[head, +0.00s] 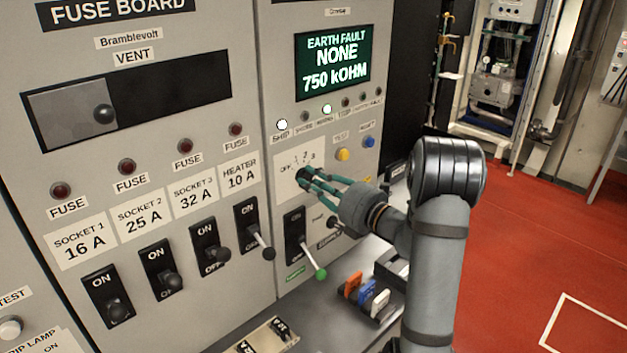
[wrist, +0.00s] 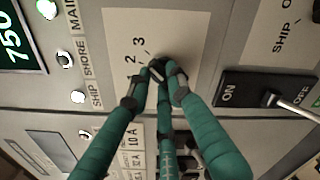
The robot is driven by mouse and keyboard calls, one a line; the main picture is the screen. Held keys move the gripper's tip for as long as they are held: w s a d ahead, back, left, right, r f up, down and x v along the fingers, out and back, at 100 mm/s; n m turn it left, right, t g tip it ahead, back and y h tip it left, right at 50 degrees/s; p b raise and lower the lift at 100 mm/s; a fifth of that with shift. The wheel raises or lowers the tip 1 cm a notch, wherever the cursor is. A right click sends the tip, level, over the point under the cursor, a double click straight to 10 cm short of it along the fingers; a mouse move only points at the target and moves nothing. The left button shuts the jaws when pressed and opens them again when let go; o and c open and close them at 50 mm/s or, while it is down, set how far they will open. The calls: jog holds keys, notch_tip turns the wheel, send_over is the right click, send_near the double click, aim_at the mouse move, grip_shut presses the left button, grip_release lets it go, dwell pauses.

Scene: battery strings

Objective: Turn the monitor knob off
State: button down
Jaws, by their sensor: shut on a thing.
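The monitor knob (wrist: 157,71) is a small dark knob on a pale label plate (head: 290,165) marked OFF, 2 and 3; any other mark is hard to read. My gripper (head: 306,181) has green fingers, and their dark tips are closed around the knob. The wrist view also shows the gripper (wrist: 160,80) on the knob, with the 2 and 3 marks beside it. The fingers cover most of the knob, so I cannot tell which mark it points to. The green display (head: 334,63) above reads EARTH FAULT NONE 750 kOHM.
A switch with a green-tipped lever (head: 303,240) sits just below my gripper. A yellow button (head: 342,154) and a blue button (head: 369,142) are close above it. Fuse switches (head: 160,268) line the panel at left. Coloured blocks (head: 365,294) stand on the ledge below.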

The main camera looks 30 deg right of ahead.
jog(key=shift+n+b, duration=0.3)
jog(key=n+b, duration=0.1)
jog(key=b, duration=0.1)
jog(key=n+b, duration=0.1)
jog(key=n, duration=0.1)
jog(key=shift+a+f+b, duration=0.1)
jog(key=shift+f+b, duration=0.15)
jog(key=shift+b, duration=0.1)
jog(key=n+b, duration=0.7)
jog(key=b, duration=0.2)
jog(key=n+b, duration=0.7)
jog(key=b, duration=0.2)
jog(key=shift+s+a+f, duration=0.1)
jog(key=shift+a+f, duration=0.05)
jog(key=shift+f, duration=0.05)
jog(key=shift+r+n+b, duration=0.1)
jog(key=shift+n+b, duration=0.2)
jog(key=shift+b, duration=0.05)
jog(key=c, duration=1.6)
grip_release()
jog(key=shift+o, duration=0.2)
